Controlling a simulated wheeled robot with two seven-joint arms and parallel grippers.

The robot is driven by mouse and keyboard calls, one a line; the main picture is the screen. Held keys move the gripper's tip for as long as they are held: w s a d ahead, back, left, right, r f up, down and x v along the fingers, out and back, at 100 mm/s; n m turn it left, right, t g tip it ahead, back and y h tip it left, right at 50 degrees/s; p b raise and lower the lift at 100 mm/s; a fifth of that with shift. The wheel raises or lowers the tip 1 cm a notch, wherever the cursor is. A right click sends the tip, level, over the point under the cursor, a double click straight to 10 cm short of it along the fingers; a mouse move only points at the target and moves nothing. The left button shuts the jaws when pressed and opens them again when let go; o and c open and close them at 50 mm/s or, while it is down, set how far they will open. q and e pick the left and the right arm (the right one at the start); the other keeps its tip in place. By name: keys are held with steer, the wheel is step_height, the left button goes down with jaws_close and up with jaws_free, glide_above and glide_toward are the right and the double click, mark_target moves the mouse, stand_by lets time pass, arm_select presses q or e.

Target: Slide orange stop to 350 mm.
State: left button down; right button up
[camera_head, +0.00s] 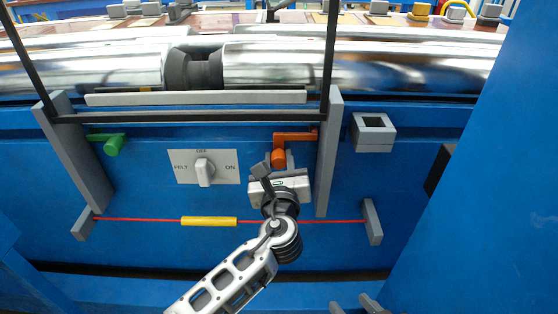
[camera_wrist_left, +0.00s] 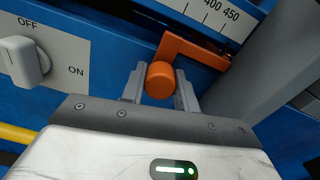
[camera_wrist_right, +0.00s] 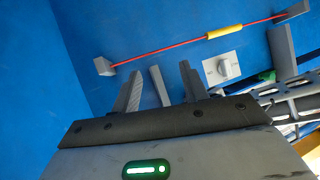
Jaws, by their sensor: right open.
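The orange stop (camera_head: 295,137) sits near the right end of the rail on the blue front, beside the right grey upright. In the left wrist view its round orange knob (camera_wrist_left: 160,80) hangs below an orange arm, near the scale marks 400 and 450. My left gripper (camera_head: 272,168) is at the knob. Its fingers (camera_wrist_left: 160,88) stand on either side of it, very close; I cannot tell whether they press on it. My right gripper (camera_wrist_right: 160,85) is open and empty, and its fingertips (camera_head: 355,303) show low in the head view. The 350 mark is not visible.
A green stop (camera_head: 112,143) sits at the left end of the rail. A red cord with a yellow sleeve (camera_head: 209,221) runs below.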

arm_select(q)
steer(key=shift+a, duration=0.25)
steer(key=a+p, duration=0.3)
steer(key=a, duration=0.3)
steer(key=shift+r+p, duration=0.1)
steer(key=shift+p, duration=0.2)
steer(key=shift+a, duration=0.25)
steer(key=c, duration=1.1)
jaws_free()
steer(key=shift+o, duration=0.2)
arm_select(e)
step_height(320, 180, up, 2)
steer(key=shift+d+r, duration=0.15)
arm_select(q)
steer(key=shift+s+d, duration=0.1)
steer(key=shift+s, duration=0.35)
steer(key=s, duration=1.5)
steer(key=shift+d+p, duration=0.15)
steer(key=shift+p, duration=0.25)
arm_select(e)
steer(key=shift+r, duration=0.1)
